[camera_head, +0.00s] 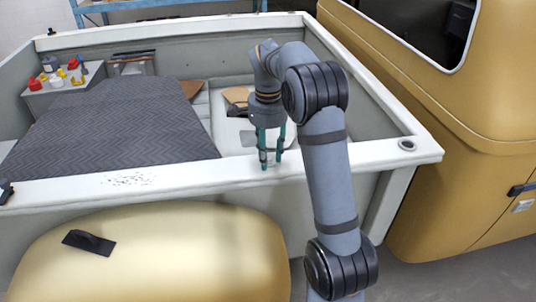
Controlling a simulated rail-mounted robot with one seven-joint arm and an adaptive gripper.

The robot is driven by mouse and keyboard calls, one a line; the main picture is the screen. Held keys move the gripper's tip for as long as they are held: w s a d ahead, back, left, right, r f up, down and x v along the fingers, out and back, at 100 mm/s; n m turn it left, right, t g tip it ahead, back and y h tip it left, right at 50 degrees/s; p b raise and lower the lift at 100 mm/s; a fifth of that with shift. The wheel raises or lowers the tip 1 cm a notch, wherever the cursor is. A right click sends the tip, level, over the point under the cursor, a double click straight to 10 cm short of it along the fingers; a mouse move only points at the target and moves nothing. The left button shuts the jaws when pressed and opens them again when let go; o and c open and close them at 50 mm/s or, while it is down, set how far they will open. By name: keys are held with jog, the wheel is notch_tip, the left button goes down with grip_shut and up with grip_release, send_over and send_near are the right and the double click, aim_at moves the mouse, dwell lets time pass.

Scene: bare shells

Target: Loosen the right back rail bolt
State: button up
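My gripper (271,161) points down, with its two teal fingers apart. The fingertips are over the near white rail (345,158) of the truck-bed shell, right of its middle. I see nothing clearly held between them; whether the tips touch the rail, I cannot tell. No rail bolt can be made out for certain; one near the fingertips could be hidden or too small to see. A dark round fitting (407,145) sits in the rail's right corner. A small dark piece (52,31) stands on the rail's far left corner.
A dark patterned mat (120,125) covers much of the bed. Red, white and yellow bottles (62,73) stand on a grey box at the far left. A yellow fender (160,255) with a black scraper-like tool (88,242) lies in front. A yellow cab shell (440,95) stands at right.

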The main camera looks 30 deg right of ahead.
jog(key=shift+c, duration=1.1)
grip_shut()
jog(key=shift+a+n, duration=0.1)
jog(key=shift+n, duration=0.4)
jog(key=n+p, duration=0.1)
jog(key=n, duration=0.2)
jog(key=shift+s+n, duration=0.1)
jog(key=shift+n, duration=0.3)
jog(key=n+p, duration=0.1)
jog(key=n, duration=0.3)
jog(key=shift+n, duration=0.3)
jog(key=n+p, duration=0.1)
jog(key=n, duration=0.2)
jog(key=n+p, duration=0.1)
jog(key=n, duration=0.2)
jog(key=shift+s+d, duration=0.15)
jog(key=shift+d, duration=0.05)
jog(key=n+p, duration=0.1)
jog(key=n, duration=0.4)
jog(key=shift+d+f+p, duration=0.15)
jog(key=shift+p, duration=0.25)
jog(key=shift+n, duration=0.4)
